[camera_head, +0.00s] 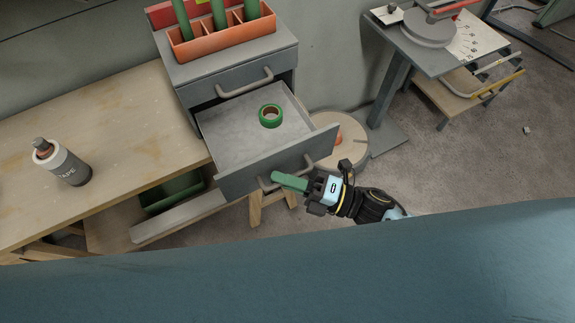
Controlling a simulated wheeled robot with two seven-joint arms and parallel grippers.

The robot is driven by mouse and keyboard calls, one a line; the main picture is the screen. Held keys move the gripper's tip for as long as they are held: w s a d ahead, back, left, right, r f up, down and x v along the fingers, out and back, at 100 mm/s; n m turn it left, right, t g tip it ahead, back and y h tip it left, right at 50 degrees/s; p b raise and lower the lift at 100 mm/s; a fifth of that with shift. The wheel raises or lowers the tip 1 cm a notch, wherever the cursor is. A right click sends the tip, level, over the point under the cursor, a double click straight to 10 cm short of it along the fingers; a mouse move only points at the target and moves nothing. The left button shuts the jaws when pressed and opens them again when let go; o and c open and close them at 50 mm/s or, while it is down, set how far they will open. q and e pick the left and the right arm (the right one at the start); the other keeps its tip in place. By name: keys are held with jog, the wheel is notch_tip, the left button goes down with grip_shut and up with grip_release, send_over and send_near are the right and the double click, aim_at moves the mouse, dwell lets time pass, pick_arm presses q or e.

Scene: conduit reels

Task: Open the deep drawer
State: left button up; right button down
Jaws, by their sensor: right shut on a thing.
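The deep drawer (262,172) is the lower drawer of a grey cabinet (236,60). The fingers hide part of the handle. My left gripper is not in view.
The upper drawer's handle (245,82) is above, and that drawer is shut. An orange divided tray (222,35) with green tubes stands on the cabinet. A wooden bench (110,125) with a bottle (63,162) is at left. A round reel (345,140) stands beside the drawer.

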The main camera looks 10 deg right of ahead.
jog(key=shift+s+d, duration=0.1)
jog(key=c, duration=1.8)
grip_release()
jog(key=shift+o, duration=0.2)
jog(key=shift+d, duration=0.1)
jog(key=b+v, duration=0.1)
jog(key=v, duration=1.2)
jog(key=shift+d, duration=0.15)
